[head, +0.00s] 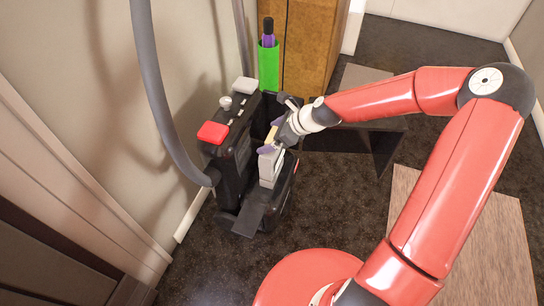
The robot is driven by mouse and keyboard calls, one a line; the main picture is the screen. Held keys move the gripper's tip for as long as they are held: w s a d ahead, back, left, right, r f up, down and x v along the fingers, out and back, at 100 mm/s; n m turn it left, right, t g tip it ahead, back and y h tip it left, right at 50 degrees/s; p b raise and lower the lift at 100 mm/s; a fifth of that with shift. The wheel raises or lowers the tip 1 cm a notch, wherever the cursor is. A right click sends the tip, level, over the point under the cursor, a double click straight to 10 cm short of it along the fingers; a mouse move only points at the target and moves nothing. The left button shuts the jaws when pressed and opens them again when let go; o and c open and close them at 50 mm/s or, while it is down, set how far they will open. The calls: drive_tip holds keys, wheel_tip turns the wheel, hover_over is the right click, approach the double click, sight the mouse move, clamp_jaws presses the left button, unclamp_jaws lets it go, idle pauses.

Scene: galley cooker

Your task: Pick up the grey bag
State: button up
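The grey bag (268,170) is a pale, box-like shape standing upright in the open front of a black vacuum-cleaner-like machine (236,160). A small beige piece shows at its top. My gripper (272,137) is at the top of the bag, reaching in from the right. Its purple-tipped fingers lie close to the bag's upper end and the beige piece. From this view I cannot tell whether the fingers are closed on it or only around it. The bag's far side is hidden.
A grey hose (160,90) rises left of the machine. A red button (212,132) sits on its top. A green holder (268,66) with a purple bottle is behind, by a wooden cabinet (315,45). Dark floor is open to the right, with a wooden board (490,235).

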drive_tip(key=c, duration=1.3)
drive_tip(key=shift+r, duration=0.1)
